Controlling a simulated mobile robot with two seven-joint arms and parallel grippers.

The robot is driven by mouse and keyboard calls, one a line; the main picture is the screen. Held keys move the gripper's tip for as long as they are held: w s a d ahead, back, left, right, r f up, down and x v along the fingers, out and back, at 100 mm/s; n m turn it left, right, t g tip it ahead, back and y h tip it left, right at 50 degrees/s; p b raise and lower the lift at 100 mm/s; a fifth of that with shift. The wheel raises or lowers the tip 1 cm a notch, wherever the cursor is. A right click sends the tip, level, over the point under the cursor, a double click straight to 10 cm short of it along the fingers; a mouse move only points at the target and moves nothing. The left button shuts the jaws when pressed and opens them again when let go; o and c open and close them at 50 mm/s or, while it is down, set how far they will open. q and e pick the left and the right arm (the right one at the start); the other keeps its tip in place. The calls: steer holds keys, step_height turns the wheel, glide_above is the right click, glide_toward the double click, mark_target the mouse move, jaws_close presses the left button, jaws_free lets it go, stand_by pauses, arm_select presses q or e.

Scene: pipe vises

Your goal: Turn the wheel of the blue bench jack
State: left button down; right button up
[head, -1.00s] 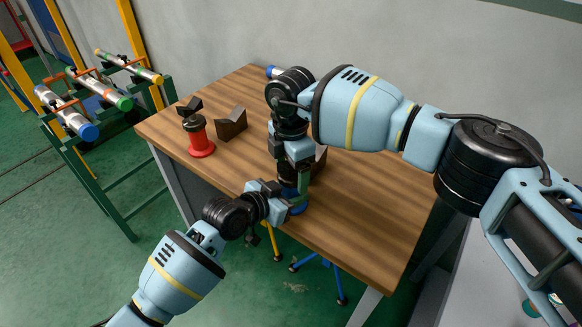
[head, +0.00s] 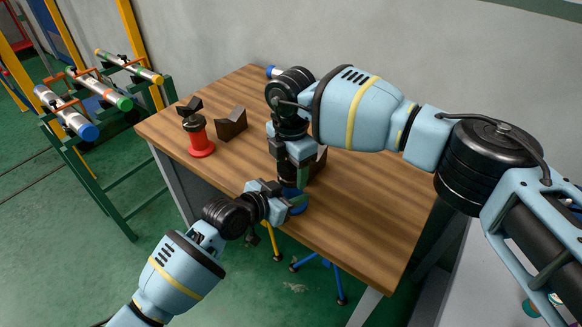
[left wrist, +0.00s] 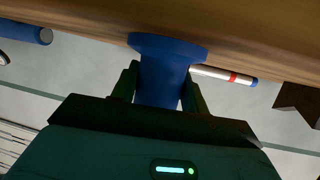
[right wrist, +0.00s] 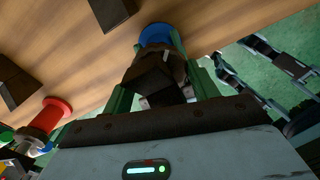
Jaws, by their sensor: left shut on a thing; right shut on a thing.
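The blue bench jack (head: 298,209) stands upright at the table's front edge, mostly hidden by my grippers in the head view. My left gripper (head: 292,199) comes in low from the left. In the left wrist view it is shut on the jack's blue body (left wrist: 163,82), beside the wide blue base flange (left wrist: 168,45). My right gripper (head: 296,176) points down from above. In the right wrist view its fingers are closed on the dark wheel (right wrist: 150,66), with the blue base (right wrist: 157,33) beyond. The exact finger contact is partly hidden.
A red jack (head: 201,146) with a dark V-shaped head stands at the table's left. A dark V-block (head: 231,124) is near it. A green rack (head: 100,130) with several pipes stands left of the table. The table's right part (head: 375,205) is clear.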

steer(key=n, duration=0.4)
steer(key=shift+d+n, duration=0.1)
steer(key=shift+n, duration=1.9)
steer(key=o, duration=1)
step_height(320, 180, up, 12)
steer(key=shift+r, duration=0.1)
